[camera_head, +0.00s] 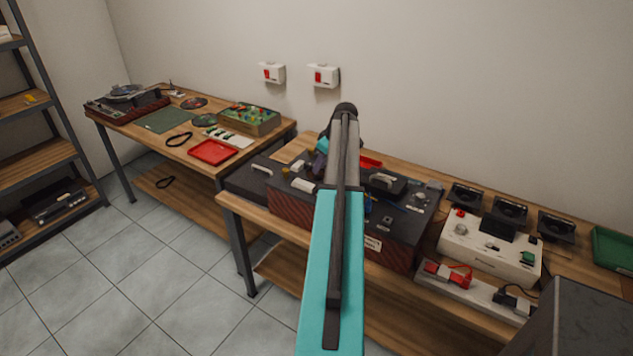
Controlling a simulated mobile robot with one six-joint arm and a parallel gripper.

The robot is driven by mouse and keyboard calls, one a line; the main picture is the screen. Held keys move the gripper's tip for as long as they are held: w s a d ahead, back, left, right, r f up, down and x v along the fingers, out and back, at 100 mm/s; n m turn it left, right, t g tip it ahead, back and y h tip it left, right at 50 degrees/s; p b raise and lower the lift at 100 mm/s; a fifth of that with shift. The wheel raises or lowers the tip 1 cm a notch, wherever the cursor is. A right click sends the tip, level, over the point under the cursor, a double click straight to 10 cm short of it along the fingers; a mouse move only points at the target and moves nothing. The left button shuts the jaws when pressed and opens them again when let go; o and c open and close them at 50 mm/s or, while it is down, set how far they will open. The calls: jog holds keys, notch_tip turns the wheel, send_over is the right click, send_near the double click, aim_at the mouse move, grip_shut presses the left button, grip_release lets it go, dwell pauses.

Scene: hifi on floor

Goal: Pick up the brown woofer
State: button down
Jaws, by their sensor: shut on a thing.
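My turquoise and grey arm reaches up the middle of the view and bends down at a dark joint. My gripper (319,163) shows only in part, left of the arm, over the open dark hi-fi case (405,228). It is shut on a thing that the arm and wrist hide. I cannot make out a brown woofer or tell what is between the fingertips.
A white control box (487,250) and a power strip (470,288) are right of the case. A green tray (612,249) is at the far right. The left table holds a turntable (126,100), a red tray (212,152) and a parts box (249,119). Shelves stand at left.

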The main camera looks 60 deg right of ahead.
jog(key=shift+r, duration=0.2)
dwell(0.6)
jog(key=shift+r, duration=0.15)
notch_tip(320, 180, up, 10)
jog(key=b, duration=0.2)
jog(key=shift+b, duration=0.3)
jog(key=shift+w, duration=0.1)
dwell(0.7)
